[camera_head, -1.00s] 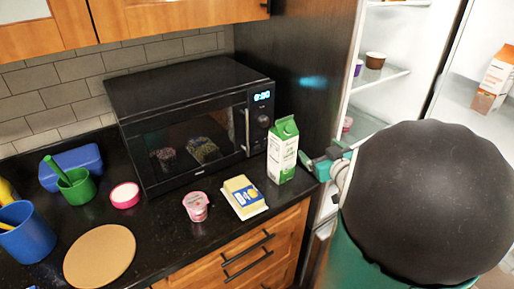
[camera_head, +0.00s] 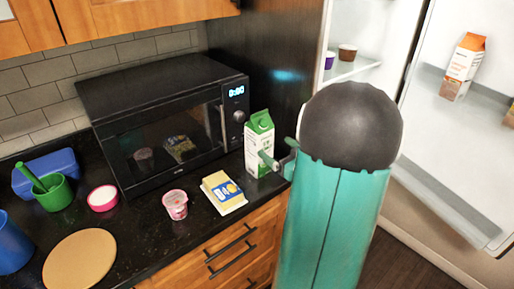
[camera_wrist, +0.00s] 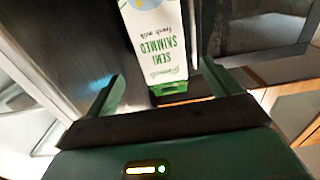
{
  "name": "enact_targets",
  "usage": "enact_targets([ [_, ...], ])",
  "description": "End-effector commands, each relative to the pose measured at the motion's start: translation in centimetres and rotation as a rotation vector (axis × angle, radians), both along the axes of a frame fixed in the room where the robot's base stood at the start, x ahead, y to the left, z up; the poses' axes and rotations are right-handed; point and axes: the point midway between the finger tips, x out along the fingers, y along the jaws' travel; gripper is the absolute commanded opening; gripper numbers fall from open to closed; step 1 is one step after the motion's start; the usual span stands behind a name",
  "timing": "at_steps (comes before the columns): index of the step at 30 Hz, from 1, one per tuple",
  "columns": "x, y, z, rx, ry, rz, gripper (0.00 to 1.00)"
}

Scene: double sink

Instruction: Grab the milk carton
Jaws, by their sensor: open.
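The milk carton (camera_head: 258,135), green and white with a gabled top, stands upright on the black counter to the right of the microwave. In the wrist view the carton (camera_wrist: 155,42) appears upside down, reading "semi skimmed", between the lines of my two fingers. My gripper (camera_head: 279,152) is at the carton's right side, with one green finger overlapping its lower front in the head view. My gripper's fingers (camera_wrist: 162,78) are apart with nothing between their pads that I can make out. I cannot tell whether a finger touches the carton.
The microwave (camera_head: 165,120) stands behind and left of the carton. A butter pack (camera_head: 223,193) and a pink yogurt cup (camera_head: 175,204) lie left of it. The open fridge (camera_head: 355,70) is to the right, with an orange-and-white carton (camera_head: 462,68) in its door.

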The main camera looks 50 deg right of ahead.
Motion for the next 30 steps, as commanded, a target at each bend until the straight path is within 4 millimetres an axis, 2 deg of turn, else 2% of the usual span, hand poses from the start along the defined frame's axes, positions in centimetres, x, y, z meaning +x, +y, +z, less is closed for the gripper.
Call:
enact_targets([
  [3,2.2,-0.2,-0.1,0.000,0.000,0.002,0.89],
  [11,4.3,-0.3,-0.1,0.001,0.000,0.003,0.89],
  [20,8.6,-0.4,-0.2,0.001,0.000,0.005,0.89],
  [28,9.0,-0.5,-0.2,0.000,0.000,0.004,0.89],
  [30,9.0,-0.5,-0.2,0.000,0.000,0.004,0.75],
])
